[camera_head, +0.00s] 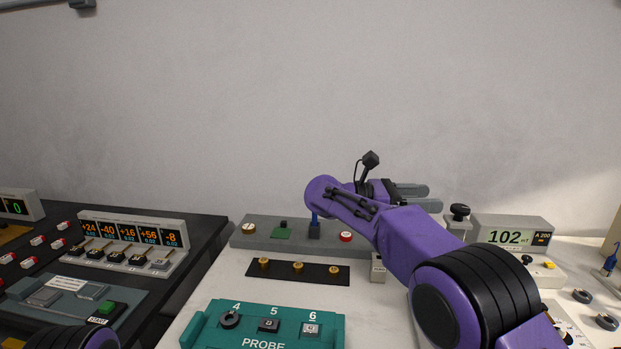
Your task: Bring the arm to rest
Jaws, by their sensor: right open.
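My right arm (411,240) is purple with black bands and comes in from the bottom right. It bends at the wrist, above the back of the white bench. My right gripper (426,197) has grey fingers that point to the right. It is open, with nothing seen between the fingers, and appears raised above the bench top in front of the wall. A small black camera on a stalk sits above the wrist. My left gripper is out of the picture.
A teal probe tray (335,334) stands at the front. Behind it are a black strip (277,270) with brass knobs and a grey rail (265,240). A meter reading 102 (510,233) is right of the gripper. A dark bench (195,236) with displays (130,233) is on the left.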

